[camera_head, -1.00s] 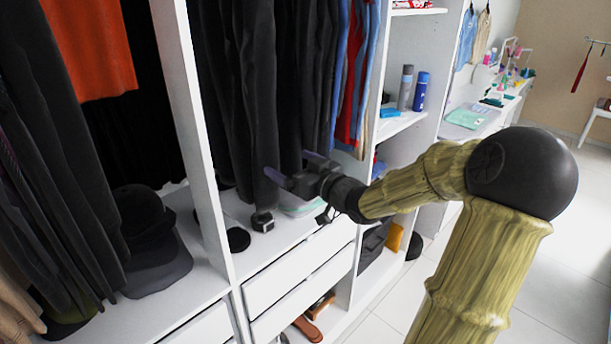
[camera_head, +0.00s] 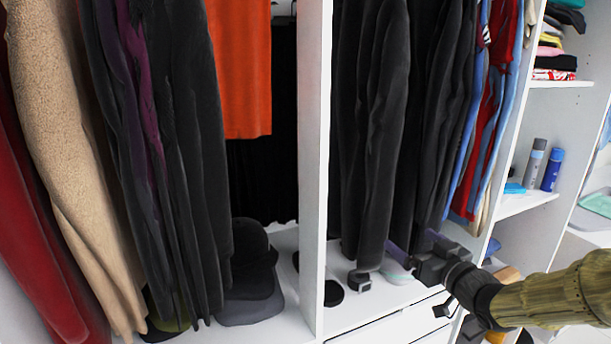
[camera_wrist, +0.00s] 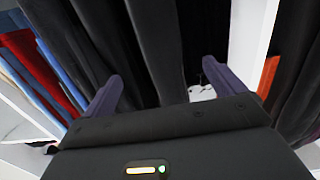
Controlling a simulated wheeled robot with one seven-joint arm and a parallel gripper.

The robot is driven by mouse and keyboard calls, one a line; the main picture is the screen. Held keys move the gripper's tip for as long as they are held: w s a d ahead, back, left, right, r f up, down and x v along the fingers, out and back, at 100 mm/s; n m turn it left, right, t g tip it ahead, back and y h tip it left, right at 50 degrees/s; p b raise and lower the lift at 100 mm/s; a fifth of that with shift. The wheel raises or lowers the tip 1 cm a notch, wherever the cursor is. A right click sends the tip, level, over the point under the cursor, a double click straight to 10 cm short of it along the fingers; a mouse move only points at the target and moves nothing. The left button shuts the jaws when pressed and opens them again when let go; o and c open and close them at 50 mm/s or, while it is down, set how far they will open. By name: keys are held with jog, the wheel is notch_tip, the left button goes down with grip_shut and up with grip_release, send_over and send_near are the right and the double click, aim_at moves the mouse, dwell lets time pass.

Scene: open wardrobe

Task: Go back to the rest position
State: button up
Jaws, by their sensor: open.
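My gripper (camera_head: 412,240) is at the lower right of the head view, in front of the dark hanging clothes (camera_head: 385,120) and above the wardrobe's lower shelf. Its two purple-grey fingers are apart with nothing between them. In the wrist view the open fingers (camera_wrist: 160,88) point toward dark hanging garments (camera_wrist: 125,45). I cannot tell whether the fingertips touch the cloth.
A white upright panel (camera_head: 314,150) divides the wardrobe. Black caps (camera_head: 250,275) lie on the left shelf; a watch-like item (camera_head: 359,281) and a black round item (camera_head: 333,293) lie right of the panel. Spray cans (camera_head: 551,170) stand on a right shelf.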

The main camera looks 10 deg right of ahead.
jog(key=s+a+f+m+g+h, duration=0.1)
jog(key=a+f+g+h, duration=0.15)
jog(key=f, duration=0.45)
jog(key=s+a+f+m+g+h, duration=0.1)
jog(key=s+a+f+g+h, duration=0.1)
jog(key=a+f+g, duration=0.35)
jog(key=s+a+f+g, duration=0.3)
jog(key=s, duration=0.4)
jog(key=s+a+f+m+g, duration=0.1)
jog(key=s+a+f+g, duration=0.2)
jog(key=s, duration=0.5)
jog(key=shift+a+h+b, duration=0.15)
jog(key=shift+h+b, duration=0.2)
jog(key=shift+b, duration=0.05)
jog(key=shift+o, duration=0.3)
